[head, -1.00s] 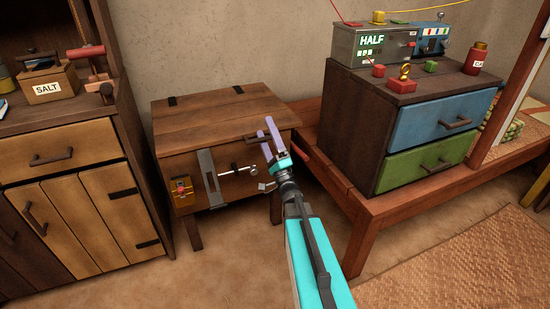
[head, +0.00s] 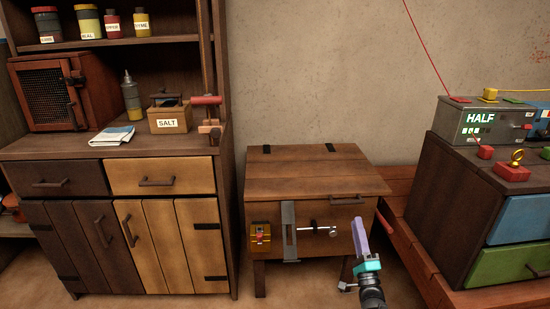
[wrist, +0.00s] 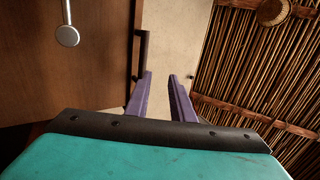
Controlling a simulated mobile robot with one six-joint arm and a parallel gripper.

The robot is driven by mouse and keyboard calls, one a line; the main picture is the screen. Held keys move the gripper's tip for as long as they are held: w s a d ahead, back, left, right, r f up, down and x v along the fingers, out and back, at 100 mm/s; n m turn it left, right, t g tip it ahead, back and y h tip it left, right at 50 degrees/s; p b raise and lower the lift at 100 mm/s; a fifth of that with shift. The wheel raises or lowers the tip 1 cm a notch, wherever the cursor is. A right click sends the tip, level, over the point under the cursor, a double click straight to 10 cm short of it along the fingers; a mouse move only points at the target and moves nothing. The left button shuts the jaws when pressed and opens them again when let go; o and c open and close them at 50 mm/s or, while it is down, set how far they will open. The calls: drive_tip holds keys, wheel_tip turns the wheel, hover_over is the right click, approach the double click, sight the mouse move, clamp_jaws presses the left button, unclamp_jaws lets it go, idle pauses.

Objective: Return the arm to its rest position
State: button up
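My gripper (head: 359,228) is at the lower right of the wooden chest in the head view, in front of its face. Its purple fingers overlap there, above a teal body. In the wrist view my gripper (wrist: 160,78) shows two purple fingers apart, with nothing between them. The wooden chest (head: 310,181) has its lid down, with a grey metal strip (head: 289,230) and a sliding bolt (head: 318,229) on its front. A round metal knob (wrist: 67,36) shows on the wooden panel at the left of the wrist view.
A cupboard (head: 65,178) with drawers and shelves stands at left, holding a salt box (head: 168,118). At right, a dark drawer unit (head: 455,195) carries a grey box marked HALF (head: 480,120). The wrist view shows a ceiling of poles (wrist: 250,75). Bare wall rises above the chest.

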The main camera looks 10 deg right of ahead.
drive_tip(key=w+a+r+n+g+y+p, duration=0.2)
drive_tip(key=a+n+g+y+p, duration=0.6)
drive_tip(key=a, duration=1.6)
drive_tip(key=s+a+f+n+g+y+p, duration=0.4)
drive_tip(key=s+a+p, duration=0.15)
drive_tip(key=a, duration=0.35)
drive_tip(key=s+a+f+n+g+y+p, duration=0.4)
drive_tip(key=s+a+g+y+p, duration=0.15)
drive_tip(key=a, duration=0.35)
drive_tip(key=s+f+n+g+h+p, duration=0.25)
drive_tip(key=s+f+g, duration=0.2)
drive_tip(key=s, duration=0.45)
drive_tip(key=s+f+n+g+h+p, duration=0.2)
drive_tip(key=s+f+g+h, duration=0.15)
drive_tip(key=s+f, duration=0.4)
drive_tip(key=s+d+f+g+h, duration=0.2)
drive_tip(key=s+d+h, duration=0.2)
drive_tip(key=d, duration=0.4)
drive_tip(key=s+d+f+m+g+h, duration=0.1)
drive_tip(key=s+d+f+g+h, duration=0.1)
drive_tip(key=s+d+h, duration=0.3)
drive_tip(key=d, duration=0.4)
drive_tip(key=shift+s+d, duration=0.2)
drive_tip(key=shift+s, duration=0.1)
